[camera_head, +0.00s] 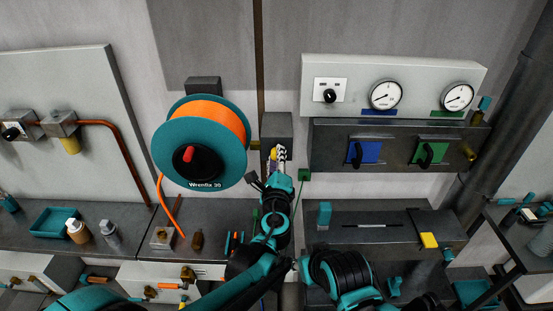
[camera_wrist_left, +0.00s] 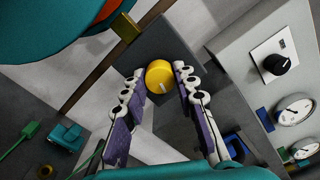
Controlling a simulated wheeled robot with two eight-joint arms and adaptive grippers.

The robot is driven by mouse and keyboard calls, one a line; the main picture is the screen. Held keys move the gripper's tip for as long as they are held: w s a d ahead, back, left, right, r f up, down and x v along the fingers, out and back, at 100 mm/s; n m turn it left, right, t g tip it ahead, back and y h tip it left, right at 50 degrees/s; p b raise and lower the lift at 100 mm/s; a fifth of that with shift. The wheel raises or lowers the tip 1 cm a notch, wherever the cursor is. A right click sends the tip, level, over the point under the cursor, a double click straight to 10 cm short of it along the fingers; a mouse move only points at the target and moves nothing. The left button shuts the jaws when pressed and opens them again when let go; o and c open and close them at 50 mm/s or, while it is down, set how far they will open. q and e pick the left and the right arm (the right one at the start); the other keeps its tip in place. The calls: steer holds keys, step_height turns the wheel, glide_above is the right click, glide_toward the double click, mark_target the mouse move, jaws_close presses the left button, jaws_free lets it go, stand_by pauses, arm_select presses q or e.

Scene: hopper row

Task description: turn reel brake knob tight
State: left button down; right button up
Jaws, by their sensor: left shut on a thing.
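A large teal reel (camera_head: 160,150) wound with orange hose (camera_head: 212,122) hangs on the wall, with a black hub and red grip at its centre. Right of it a dark box (camera_head: 277,126) carries a round yellow knob, mostly hidden by my gripper in the head view. In the wrist view the yellow knob (camera_wrist_left: 159,75) shows a pale mark on its face. My left gripper (camera_head: 278,154) is at this knob. Its two fingers (camera_wrist_left: 161,84) lie on either side of the knob, shut on it. My right gripper does not show.
A grey panel (camera_head: 430,72) with a black knob and two gauges is right of the box. Below it a dark cabinet (camera_head: 330,140) has blue and green plates with black handles. A dark shelf (camera_head: 110,215) with bottles and a teal tray (camera_head: 55,222) runs at lower left.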

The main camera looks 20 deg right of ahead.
arm_select(q)
steer(key=shift+m, duration=1.3)
steer(key=c, duration=1.2)
jaws_free()
steer(key=v, duration=1.2)
